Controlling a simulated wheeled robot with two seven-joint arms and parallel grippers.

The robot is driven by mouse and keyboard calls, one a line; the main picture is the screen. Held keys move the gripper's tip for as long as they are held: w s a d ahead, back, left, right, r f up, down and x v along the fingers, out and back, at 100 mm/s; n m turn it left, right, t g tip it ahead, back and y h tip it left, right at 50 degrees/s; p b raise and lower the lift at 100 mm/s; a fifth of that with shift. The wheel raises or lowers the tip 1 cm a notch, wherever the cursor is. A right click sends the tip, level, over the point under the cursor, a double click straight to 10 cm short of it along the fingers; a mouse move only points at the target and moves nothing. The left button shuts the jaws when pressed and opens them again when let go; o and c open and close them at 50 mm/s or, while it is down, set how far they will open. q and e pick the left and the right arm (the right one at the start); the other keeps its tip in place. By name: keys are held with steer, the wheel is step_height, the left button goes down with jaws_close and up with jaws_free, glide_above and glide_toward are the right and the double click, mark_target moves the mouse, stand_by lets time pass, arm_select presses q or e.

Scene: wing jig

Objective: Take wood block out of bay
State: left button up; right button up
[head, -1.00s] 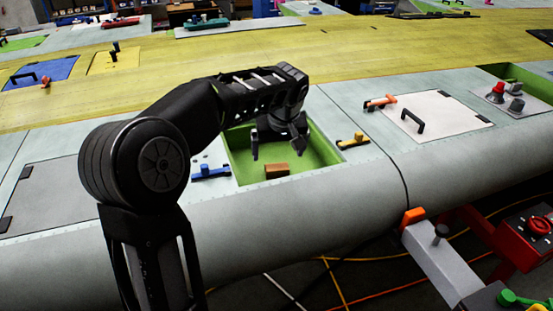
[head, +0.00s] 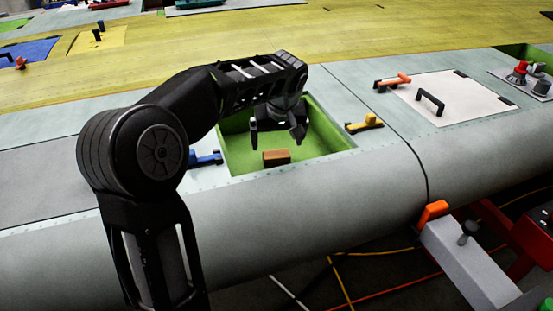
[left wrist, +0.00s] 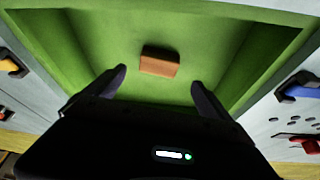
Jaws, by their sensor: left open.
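The brown wood block (head: 276,157) lies on the floor of the green bay (head: 325,140), near the bay's front wall in the head view. My left gripper (head: 276,136) is open and empty, pointing down into the bay just behind and above the block. In the left wrist view the block (left wrist: 160,62) shows beyond and between the two fingertips (left wrist: 158,82), apart from both. My right gripper is not in view.
A blue clamp (head: 205,158) sits left of the bay and a yellow clamp (head: 365,124) right of it. A white panel with a black handle (head: 430,102) lies further right. An orange-tipped grey jig arm (head: 455,250) stands in front of the wing.

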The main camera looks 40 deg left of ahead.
mark_target(277, 153)
arm_select(q)
steer(key=shift+x, duration=1.35)
steer(key=p+x, duration=0.2)
steer(key=x, duration=0.2)
steer(key=shift+w+a+f, duration=0.1)
steer(key=shift+w+f, duration=0.15)
steer(key=shift+f, duration=0.05)
steer(key=shift+w+f, duration=0.1)
steer(key=shift+f, duration=0.15)
steer(key=c, duration=1.5)
steer(key=shift+o, duration=0.2)
